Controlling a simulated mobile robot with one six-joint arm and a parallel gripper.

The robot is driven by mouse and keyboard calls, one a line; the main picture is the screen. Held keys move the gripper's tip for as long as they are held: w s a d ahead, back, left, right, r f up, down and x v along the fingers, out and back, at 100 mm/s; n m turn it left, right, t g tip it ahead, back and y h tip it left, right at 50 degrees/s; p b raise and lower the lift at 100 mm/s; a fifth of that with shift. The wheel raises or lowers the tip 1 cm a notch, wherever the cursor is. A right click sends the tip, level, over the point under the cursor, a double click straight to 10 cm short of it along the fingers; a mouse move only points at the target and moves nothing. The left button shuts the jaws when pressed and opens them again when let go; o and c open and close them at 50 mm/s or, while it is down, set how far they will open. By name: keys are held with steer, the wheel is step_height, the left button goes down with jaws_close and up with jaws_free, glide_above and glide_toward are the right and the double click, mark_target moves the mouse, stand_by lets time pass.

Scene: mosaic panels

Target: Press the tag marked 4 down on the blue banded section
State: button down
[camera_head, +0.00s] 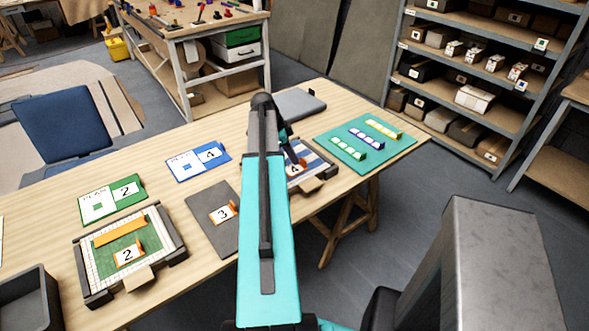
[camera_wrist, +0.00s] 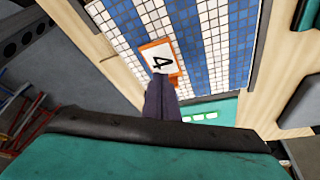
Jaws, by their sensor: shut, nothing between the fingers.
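The orange-edged tag marked 4 (camera_wrist: 160,60) lies on the panel with blue and white bands (camera_wrist: 207,35). In the wrist view the tag sits near the panel's lower edge. The tag (camera_head: 294,171) and part of the banded panel (camera_head: 318,163) also show in the head view, partly hidden by my arm. My gripper (camera_wrist: 161,82) is shut and empty, with its tips at the tag's lower edge in the wrist view. I cannot tell whether the tips touch the tag.
A green board (camera_head: 345,145) with small tile strips lies to the right. A dark mat with a tag marked 3 (camera_head: 222,213) and a green panel with a tag marked 2 (camera_head: 128,254) lie to the left. A grey pad (camera_head: 299,104) lies behind the banded panel.

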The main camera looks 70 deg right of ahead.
step_height(320, 180, up, 5)
steer(key=shift+r+p, duration=0.15)
steer(key=shift+p, duration=0.9)
stand_by(0.4)
